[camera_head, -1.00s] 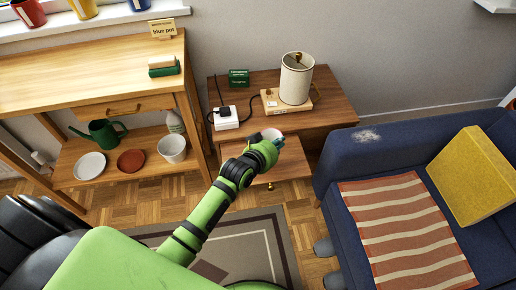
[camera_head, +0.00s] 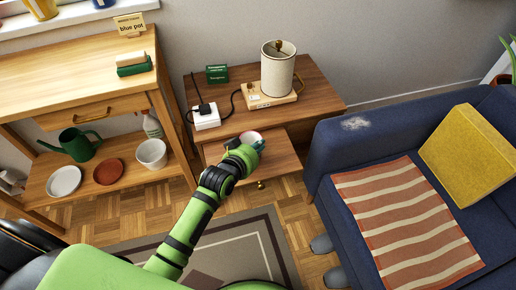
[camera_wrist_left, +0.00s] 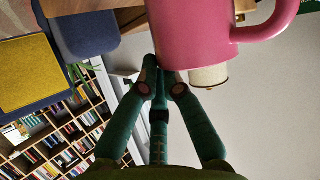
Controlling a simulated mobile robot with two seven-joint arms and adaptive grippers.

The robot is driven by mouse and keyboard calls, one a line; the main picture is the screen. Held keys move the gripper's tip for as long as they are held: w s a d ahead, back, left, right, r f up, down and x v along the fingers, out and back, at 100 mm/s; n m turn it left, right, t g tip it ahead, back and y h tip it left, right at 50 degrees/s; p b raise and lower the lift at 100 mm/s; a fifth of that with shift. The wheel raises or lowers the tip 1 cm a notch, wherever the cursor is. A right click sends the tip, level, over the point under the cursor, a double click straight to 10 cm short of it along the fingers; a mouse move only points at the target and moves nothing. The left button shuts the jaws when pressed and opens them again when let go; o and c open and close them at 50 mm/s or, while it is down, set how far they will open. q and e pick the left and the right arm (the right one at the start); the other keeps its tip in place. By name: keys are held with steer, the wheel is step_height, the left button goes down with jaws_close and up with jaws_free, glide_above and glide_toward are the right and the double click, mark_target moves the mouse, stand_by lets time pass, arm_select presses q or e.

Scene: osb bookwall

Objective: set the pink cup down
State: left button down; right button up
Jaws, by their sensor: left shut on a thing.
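My left gripper (camera_head: 258,146) is shut on the pink cup (camera_wrist_left: 195,32). In the head view only part of the cup (camera_head: 250,136) shows behind the gripper, near the front edge of the side table (camera_head: 310,90). I cannot tell from this view whether it touches the table. In the left wrist view the cup fills the top, with its handle to the right, and my fingers (camera_wrist_left: 160,72) meet at its side. My right gripper is not in view.
On the side table stand a cream lamp (camera_head: 277,70) on a wooden base, a white power strip (camera_head: 206,118) and a green box (camera_head: 217,74). A lower wooden surface (camera_head: 275,163) juts out in front. A blue sofa (camera_head: 335,150) stands to the right, a wooden shelf unit (camera_head: 70,85) to the left.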

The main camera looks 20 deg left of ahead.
arm_select(q)
steer(key=shift+f, duration=0.1)
steer(key=c, duration=1.4)
jaws_free()
steer(key=shift+f, duration=0.1)
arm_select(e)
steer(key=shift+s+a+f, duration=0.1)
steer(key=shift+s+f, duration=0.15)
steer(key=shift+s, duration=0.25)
arm_select(q)
steer(key=shift+r, duration=0.2)
steer(key=p+v, duration=0.2)
steer(key=v, duration=1)
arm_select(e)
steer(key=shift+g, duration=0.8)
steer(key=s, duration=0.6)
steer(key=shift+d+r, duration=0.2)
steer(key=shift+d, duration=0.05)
